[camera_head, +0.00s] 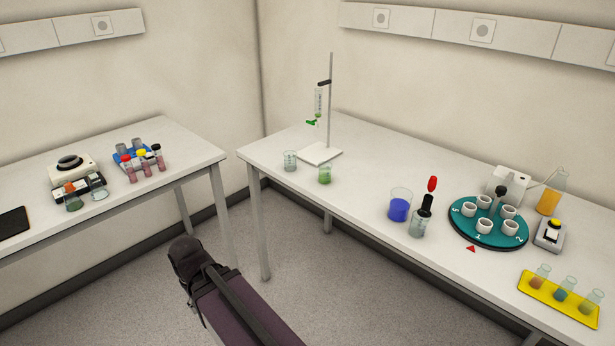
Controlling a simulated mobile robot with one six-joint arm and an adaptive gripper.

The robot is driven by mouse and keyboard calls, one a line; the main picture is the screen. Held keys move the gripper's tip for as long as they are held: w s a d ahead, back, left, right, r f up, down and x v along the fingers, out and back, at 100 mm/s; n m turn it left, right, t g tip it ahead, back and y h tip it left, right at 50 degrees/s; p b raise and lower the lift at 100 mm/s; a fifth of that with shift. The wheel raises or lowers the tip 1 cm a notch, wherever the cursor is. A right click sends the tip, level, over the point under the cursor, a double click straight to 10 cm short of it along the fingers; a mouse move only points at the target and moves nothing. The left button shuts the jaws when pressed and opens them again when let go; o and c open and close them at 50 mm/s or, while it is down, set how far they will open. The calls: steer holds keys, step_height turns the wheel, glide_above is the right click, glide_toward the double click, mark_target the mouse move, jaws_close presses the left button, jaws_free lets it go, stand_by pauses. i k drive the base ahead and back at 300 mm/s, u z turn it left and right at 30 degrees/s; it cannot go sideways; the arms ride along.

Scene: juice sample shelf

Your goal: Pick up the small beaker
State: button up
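Several beakers stand on the right-hand bench (365,180). A small clear beaker (290,161) with no coloured liquid visible stands near the bench's left end. A similar small beaker with green liquid (325,174) stands to its right, apart from it. A larger beaker with blue liquid (400,206) stands farther right. I cannot tell from the picture which small one the task means. Part of my arm shows low in the view, in front of the benches and well apart from the beakers. No gripper fingers can be made out.
A burette stand (331,105) rises behind the small beakers. A dropper bottle (422,218), a teal carousel (462,228) with cups and a yellow rack (551,300) stand farther right. The left bench (190,165) holds a tube rack (128,153). Floor shows between the benches.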

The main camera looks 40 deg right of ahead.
mark_target(325, 167)
steer(key=u, duration=1)
steer(key=i, duration=0.55)
steer(key=z, duration=4.45)
steer(key=i, duration=0.1)
steer(key=u, duration=1.8)
